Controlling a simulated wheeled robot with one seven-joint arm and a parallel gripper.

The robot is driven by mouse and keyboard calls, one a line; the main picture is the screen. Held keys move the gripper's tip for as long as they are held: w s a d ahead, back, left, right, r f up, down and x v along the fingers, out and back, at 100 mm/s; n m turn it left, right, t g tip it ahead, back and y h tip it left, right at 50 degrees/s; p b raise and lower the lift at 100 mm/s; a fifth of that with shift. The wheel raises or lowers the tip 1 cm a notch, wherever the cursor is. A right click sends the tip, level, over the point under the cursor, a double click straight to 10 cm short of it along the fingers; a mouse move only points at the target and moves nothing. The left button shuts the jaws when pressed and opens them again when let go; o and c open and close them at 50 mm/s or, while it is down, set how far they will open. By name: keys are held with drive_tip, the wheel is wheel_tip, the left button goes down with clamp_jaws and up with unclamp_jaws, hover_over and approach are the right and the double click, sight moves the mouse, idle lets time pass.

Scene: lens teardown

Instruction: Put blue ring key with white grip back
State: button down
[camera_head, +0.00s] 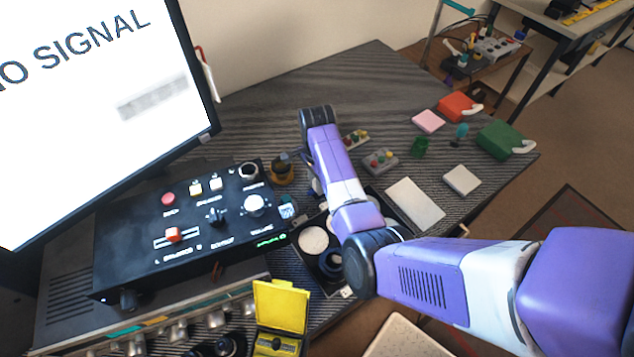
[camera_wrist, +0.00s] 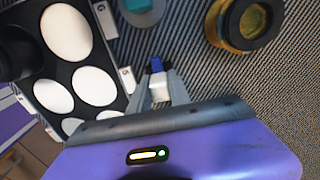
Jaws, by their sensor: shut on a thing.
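The blue ring key with white grip shows in the wrist view, its blue end (camera_wrist: 156,64) pointing away from my gripper and its white grip (camera_wrist: 159,89) between the fingers. My gripper (camera_wrist: 160,80) is shut on the white grip. The key is over or close to the grey ribbed tabletop; I cannot tell whether it touches. In the head view my arm hides most of the gripper and the key.
A black tray (camera_wrist: 112,63) with several white round spots lies left of the key in the wrist view. An amber ring with a black top (camera_wrist: 246,23) stands to the right. A teal piece (camera_wrist: 141,5) is ahead. The black control box (camera_head: 130,262) stands left in the head view.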

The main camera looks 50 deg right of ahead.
drive_tip(key=shift+f, duration=0.5)
drive_tip(key=c, duration=1.2)
unclamp_jaws()
wheel_tip(320, 180, up, 13)
drive_tip(key=b, duration=0.1)
drive_tip(key=shift+r, duration=0.15)
